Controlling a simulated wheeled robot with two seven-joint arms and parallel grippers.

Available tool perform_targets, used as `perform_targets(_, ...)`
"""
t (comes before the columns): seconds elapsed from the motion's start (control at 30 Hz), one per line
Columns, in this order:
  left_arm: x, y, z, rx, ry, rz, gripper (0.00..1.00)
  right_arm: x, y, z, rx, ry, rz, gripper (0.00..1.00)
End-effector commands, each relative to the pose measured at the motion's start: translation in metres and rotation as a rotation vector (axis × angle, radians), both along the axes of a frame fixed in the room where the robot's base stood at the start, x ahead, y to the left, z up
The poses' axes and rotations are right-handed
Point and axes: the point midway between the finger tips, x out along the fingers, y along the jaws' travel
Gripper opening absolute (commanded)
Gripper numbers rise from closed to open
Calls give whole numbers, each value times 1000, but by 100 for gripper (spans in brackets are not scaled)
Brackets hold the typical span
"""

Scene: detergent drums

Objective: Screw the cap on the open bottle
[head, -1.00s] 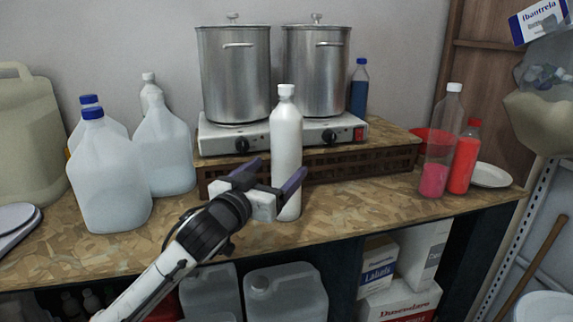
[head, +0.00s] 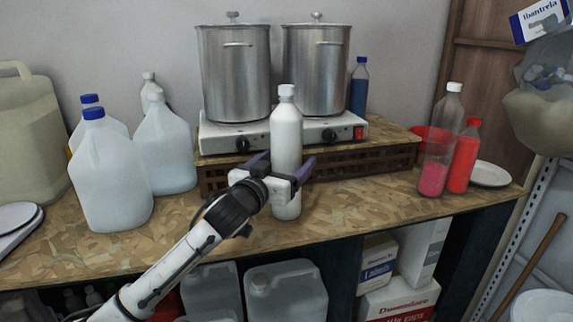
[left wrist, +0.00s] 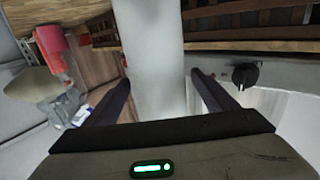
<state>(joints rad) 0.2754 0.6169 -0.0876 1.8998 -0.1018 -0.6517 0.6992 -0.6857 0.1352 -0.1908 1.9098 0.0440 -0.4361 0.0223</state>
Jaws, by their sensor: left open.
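A tall white bottle (head: 287,130) with a white cap on top (head: 286,90) stands upright on the bench, in front of the hot plate. My left gripper (head: 283,167) is open at the bottle's middle, one finger on each side of it. In the left wrist view the white bottle (left wrist: 155,65) runs between the two dark fingers, with a gap visible at the right finger; contact at the left one is unclear. My right gripper is not in view. No loose cap is visible, and I cannot tell which bottle is open.
Two steel pots (head: 234,75) stand on the hot plate (head: 225,138) behind. Several jugs (head: 110,180) stand at left. A clear bottle with pink liquid (head: 434,178) and a red bottle (head: 463,160) stand at right, beside a white plate (head: 492,174). The bench front (head: 340,215) is clear.

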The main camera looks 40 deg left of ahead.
Motion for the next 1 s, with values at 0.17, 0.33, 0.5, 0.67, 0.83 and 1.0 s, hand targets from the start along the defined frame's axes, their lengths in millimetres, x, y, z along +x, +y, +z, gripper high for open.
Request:
perform_targets(0.17,0,0,0,0,0,0,79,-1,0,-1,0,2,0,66)
perform_targets(0.33,0,0,0,0,0,0,55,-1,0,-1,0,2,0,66)
perform_targets(0.5,0,0,0,0,0,0,26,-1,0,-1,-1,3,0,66)
perform_targets(0.67,-1,0,6,3,-12,-1,3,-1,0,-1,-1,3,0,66)
perform_targets(0.83,-1,0,6,3,-11,-1,3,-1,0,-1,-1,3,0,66)
perform_targets(1.0,-1,0,18,5,-15,-1,3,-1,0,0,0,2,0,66)
